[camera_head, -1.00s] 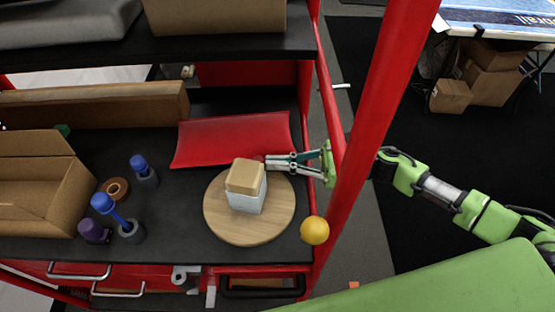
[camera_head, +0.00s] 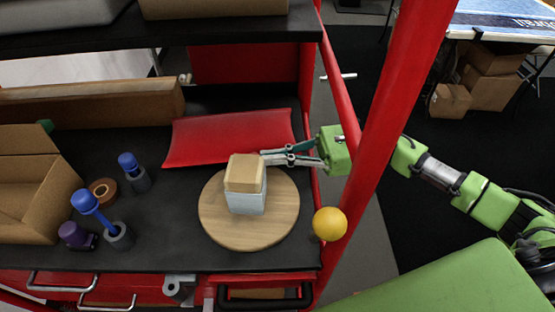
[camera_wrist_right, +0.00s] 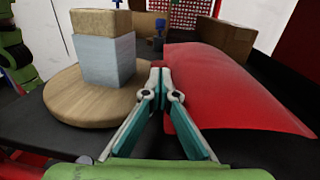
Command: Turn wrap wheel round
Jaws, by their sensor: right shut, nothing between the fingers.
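A round wooden wheel (camera_head: 222,230) lies flat on the black shelf. On it stands a block (camera_head: 245,200) with a tan top and pale wrapping around its lower part. Both also show in the right wrist view, the wheel (camera_wrist_right: 70,106) under the block (camera_wrist_right: 106,62). My right gripper (camera_head: 264,156) reaches in from the right, its fingers closed together and empty. Its tips are close to the block's upper right side, above the wheel's back edge; I cannot tell whether they touch. The right wrist view shows the closed tips (camera_wrist_right: 158,68) right of the block. My left gripper is not in view.
A red sloped panel (camera_head: 228,137) lies behind the wheel. A red post (camera_head: 385,130) stands at right, with a yellow ball (camera_head: 330,223) near the shelf's front right corner. Blue-topped tools (camera_head: 85,200), a tape roll (camera_head: 102,190) and an open carton (camera_head: 50,200) are left.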

